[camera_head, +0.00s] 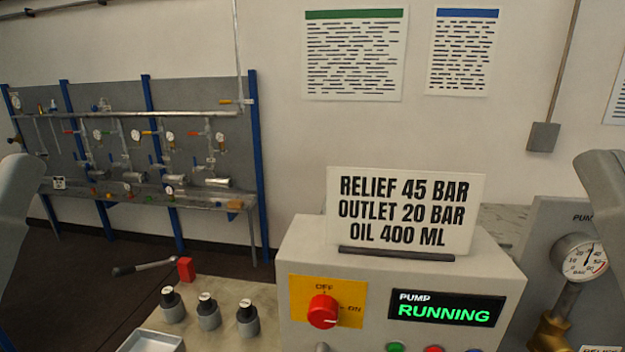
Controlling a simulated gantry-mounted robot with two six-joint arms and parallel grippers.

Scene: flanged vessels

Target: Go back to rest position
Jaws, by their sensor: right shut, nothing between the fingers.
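My right arm (603,190) shows as a grey part at the right edge, beside the pressure gauge and apart from the control box. My right gripper is shut and empty; its fingertips cannot be made out. My left arm (14,215) shows as a grey part at the left edge, and its gripper is out of view. The control box (300,245) stands at the front centre. Its red knob (323,311) has its white mark toward ON, and its display (445,308) reads PUMP RUNNING in green.
A sign (405,212) on the box reads relief 45 bar, outlet 20 bar, oil 400 ml. Black-topped fittings (207,312), a lever handle (143,268) and a grey tray (150,341) are at left. A gauge (580,258) on a brass fitting (550,333) is at right. A valve rack (110,150) stands behind.

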